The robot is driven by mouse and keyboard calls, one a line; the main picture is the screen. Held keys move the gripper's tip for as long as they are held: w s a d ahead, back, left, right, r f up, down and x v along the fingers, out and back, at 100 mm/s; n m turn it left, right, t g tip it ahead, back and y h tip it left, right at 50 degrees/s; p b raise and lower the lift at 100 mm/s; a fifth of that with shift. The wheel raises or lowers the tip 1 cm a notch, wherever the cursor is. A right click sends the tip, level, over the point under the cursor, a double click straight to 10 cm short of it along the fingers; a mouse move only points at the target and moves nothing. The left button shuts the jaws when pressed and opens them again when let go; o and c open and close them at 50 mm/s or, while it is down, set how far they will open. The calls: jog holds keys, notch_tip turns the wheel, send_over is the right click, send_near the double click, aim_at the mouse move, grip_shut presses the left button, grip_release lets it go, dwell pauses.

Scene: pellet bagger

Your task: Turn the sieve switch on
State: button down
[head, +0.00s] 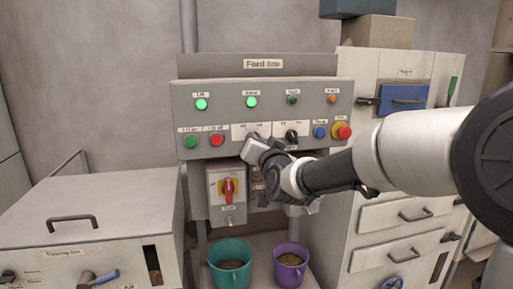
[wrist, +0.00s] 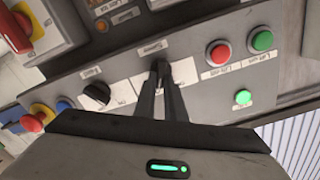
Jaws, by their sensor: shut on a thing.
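The feed line panel (head: 212,108) faces me in the head view. My gripper (head: 250,142) is at its middle row, in front of a white-plated switch that it mostly hides there. In the wrist view my gripper (wrist: 160,90) has its two dark fingers closed on a black knob, the sieve switch (wrist: 160,66), on a white plate. The knob appears to lie along the fingers; its exact setting is hard to read. The sieve lamp (head: 252,102) above it is lit green in the head view.
A second black knob (head: 291,136) is just right of my gripper. Green (head: 190,142) and red (head: 216,140) buttons are to the left. An emergency stop (head: 342,131) is at the right. A red rotary handle (head: 229,190) sits below. Teal (head: 231,252) and purple (head: 290,258) buckets stand underneath.

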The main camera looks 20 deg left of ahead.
dwell(0.4)
jog(key=c, duration=1.8)
grip_release()
